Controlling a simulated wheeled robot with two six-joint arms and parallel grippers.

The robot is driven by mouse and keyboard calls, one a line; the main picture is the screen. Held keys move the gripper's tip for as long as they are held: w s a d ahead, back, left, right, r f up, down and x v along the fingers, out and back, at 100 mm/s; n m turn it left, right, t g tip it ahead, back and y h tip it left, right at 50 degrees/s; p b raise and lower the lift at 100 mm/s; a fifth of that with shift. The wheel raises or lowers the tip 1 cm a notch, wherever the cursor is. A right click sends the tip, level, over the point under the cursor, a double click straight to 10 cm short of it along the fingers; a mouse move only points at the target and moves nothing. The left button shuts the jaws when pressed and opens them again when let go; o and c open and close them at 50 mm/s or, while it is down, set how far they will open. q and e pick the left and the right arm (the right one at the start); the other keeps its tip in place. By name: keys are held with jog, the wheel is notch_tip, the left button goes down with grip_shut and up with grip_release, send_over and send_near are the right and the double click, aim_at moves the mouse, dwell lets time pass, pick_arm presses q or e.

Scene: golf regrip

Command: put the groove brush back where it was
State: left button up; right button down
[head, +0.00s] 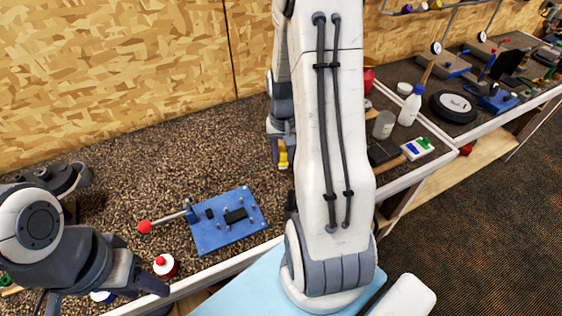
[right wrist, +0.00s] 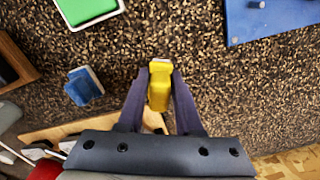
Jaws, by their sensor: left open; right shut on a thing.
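The groove brush, a small yellow piece with a pale end (right wrist: 160,94), is between the fingers of my right gripper (right wrist: 160,76). The gripper is shut on it. In the head view its yellow body (head: 283,156) shows below my right gripper (head: 279,143), over the speckled bench top, partly hidden by my right arm. I cannot tell whether it touches the bench.
A blue plate fixture (head: 228,220) with a red-knobbed lever stands on the bench; its corner shows in the right wrist view (right wrist: 270,18). That view also shows a green tray (right wrist: 88,10), a small blue block (right wrist: 84,86) and a wooden strip (right wrist: 75,128). Speckled bench around the brush is clear.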

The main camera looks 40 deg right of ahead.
aim_at(281, 163)
jog(key=shift+w+f, duration=0.2)
notch_tip(281, 163, down, 3)
jog(key=shift+a+f+p, duration=0.1)
jog(key=shift+p, duration=0.3)
jog(key=shift+f, duration=0.4)
jog(key=shift+f, duration=0.1)
jog(key=c, duration=0.6)
grip_release()
